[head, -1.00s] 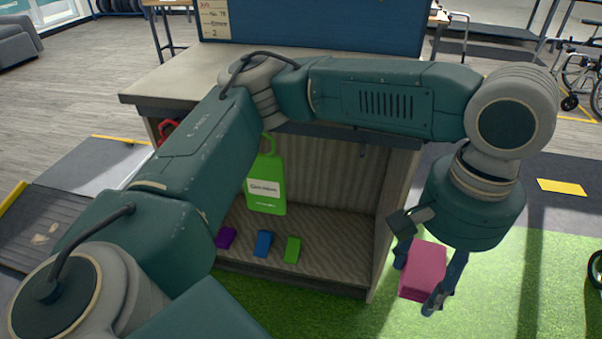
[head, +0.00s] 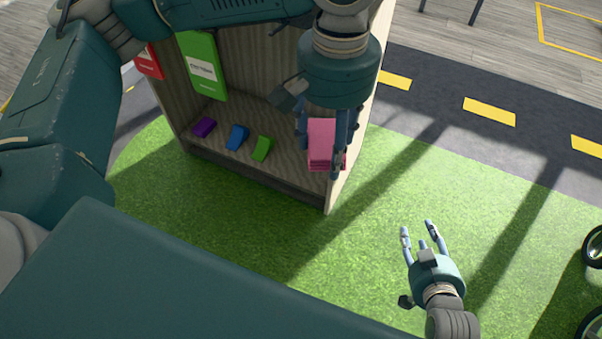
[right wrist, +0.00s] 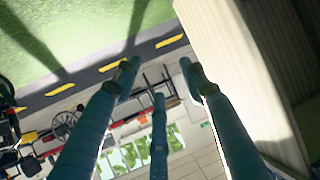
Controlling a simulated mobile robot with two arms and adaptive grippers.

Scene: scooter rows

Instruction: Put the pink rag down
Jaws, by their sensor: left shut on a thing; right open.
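The pink rag (head: 322,143) is a folded block in the head view. My left gripper (head: 325,160) points down and is shut on it. The rag overlaps the right end of the open-fronted cabinet (head: 352,130) in the picture; I cannot tell whether it is inside or in front of it, or touching the cabinet floor. On that floor stand a purple block (head: 204,127), a blue block (head: 237,137) and a green block (head: 262,148), well to the left of the rag. My right gripper (head: 418,230) is open and empty above the grass.
A green tag (head: 204,66) and a red tag (head: 149,62) hang at the cabinet's left. Green turf (head: 250,228) lies clear in front. A dark lane (head: 440,100) with yellow dashes runs behind, and wheels (head: 592,247) stand at the right edge.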

